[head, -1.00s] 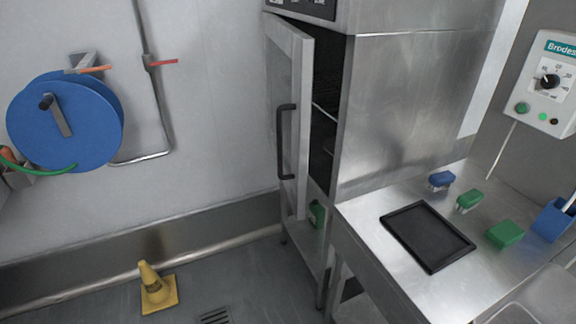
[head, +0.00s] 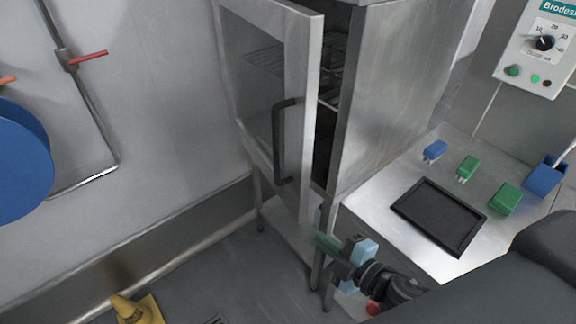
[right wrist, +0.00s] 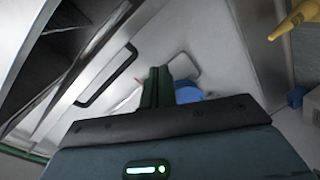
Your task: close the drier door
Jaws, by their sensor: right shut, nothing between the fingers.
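The drier (head: 392,90) is a tall steel cabinet on legs. Its glazed, steel-framed door (head: 296,125) stands ajar in the head view, with a dark gap and wire racks showing between door and cabinet. The door has a long black handle (head: 277,142), which also shows in the right wrist view (right wrist: 107,78). My right gripper (head: 326,243), with green fingertips, is low, near the door's bottom free corner. It is shut and empty; whether it touches the door I cannot tell. Its fingers also show in the right wrist view (right wrist: 156,88). My left gripper is out of view.
Right of the drier, a steel counter (head: 372,205) holds a black tray (head: 438,216), green and blue brushes (head: 508,198) and a blue holder (head: 543,178). A blue hose reel (head: 22,160) hangs on the wall.

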